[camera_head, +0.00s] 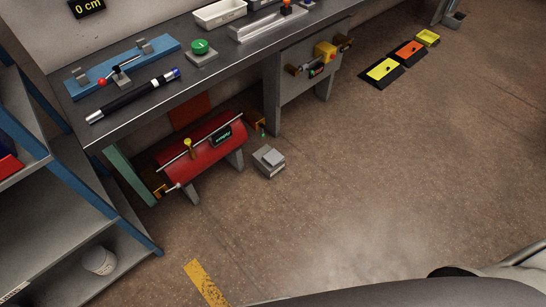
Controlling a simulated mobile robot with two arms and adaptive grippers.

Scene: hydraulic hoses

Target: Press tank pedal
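A red cylindrical tank (209,147) lies on grey legs under the workbench. A small dark display on its front seems to read "empty". A grey pedal-like block (268,162) sits on the floor just right of the tank, with nothing touching it. A yellow and black pedal (382,70) and an orange and black pedal (408,52) lie on the floor farther back to the right. Neither of my grippers is in view.
The grey workbench (228,66) stands above the tank, with a black hose (133,96) and a green button (201,46) on it. A blue-framed shelf (75,217) stands at the left. The floor in the middle and right is clear, with a yellow stripe (205,281).

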